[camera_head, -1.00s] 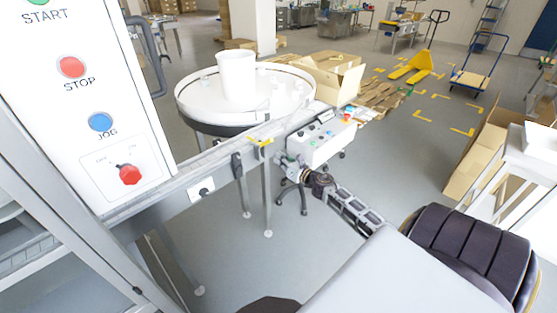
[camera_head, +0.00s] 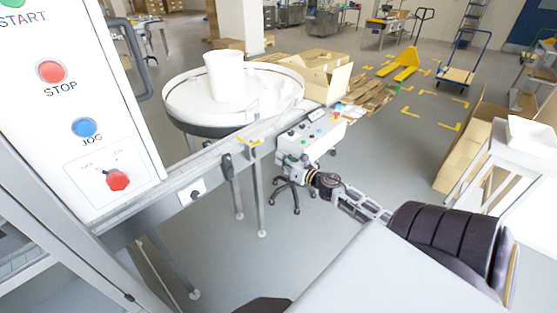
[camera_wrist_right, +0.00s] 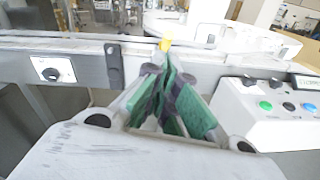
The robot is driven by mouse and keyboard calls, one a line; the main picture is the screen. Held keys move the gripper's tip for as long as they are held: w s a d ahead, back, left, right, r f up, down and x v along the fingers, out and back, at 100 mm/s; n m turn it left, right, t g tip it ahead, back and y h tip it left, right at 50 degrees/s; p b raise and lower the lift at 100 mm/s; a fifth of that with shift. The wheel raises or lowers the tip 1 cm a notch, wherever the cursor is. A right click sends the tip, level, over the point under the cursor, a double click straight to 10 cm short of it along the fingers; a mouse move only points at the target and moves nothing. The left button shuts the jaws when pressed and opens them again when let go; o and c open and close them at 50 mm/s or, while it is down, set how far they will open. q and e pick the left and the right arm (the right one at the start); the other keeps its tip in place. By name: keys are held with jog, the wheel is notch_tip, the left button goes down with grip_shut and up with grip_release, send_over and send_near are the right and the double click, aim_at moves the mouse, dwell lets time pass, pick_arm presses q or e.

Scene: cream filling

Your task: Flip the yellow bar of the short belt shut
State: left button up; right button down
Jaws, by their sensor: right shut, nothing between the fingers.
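The yellow bar (camera_head: 249,141) is a small piece on the short belt (camera_head: 205,161), near the belt's end beside the round table. Whether it is open or shut is too small to tell. In the right wrist view the yellow bar (camera_wrist_right: 165,44) shows just beyond my fingertips, partly hidden by them. My right gripper (camera_head: 281,158) is just right of the belt's near side, apart from the bar in the head view. In the wrist view its green-padded fingers (camera_wrist_right: 168,66) are shut and empty. My left gripper is not in view.
A control panel (camera_head: 92,100) stands at the left. A white round table (camera_head: 190,100) carries a white bucket (camera_head: 224,76). A control box (camera_head: 318,134) on a wheeled stand is close behind my right gripper. A black knob (camera_wrist_right: 52,74) and dark bracket (camera_wrist_right: 114,66) are on the belt's side.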

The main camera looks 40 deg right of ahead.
jog(key=shift+s+r, duration=0.4)
jog(key=shift+s, duration=0.3)
dwell(0.5)
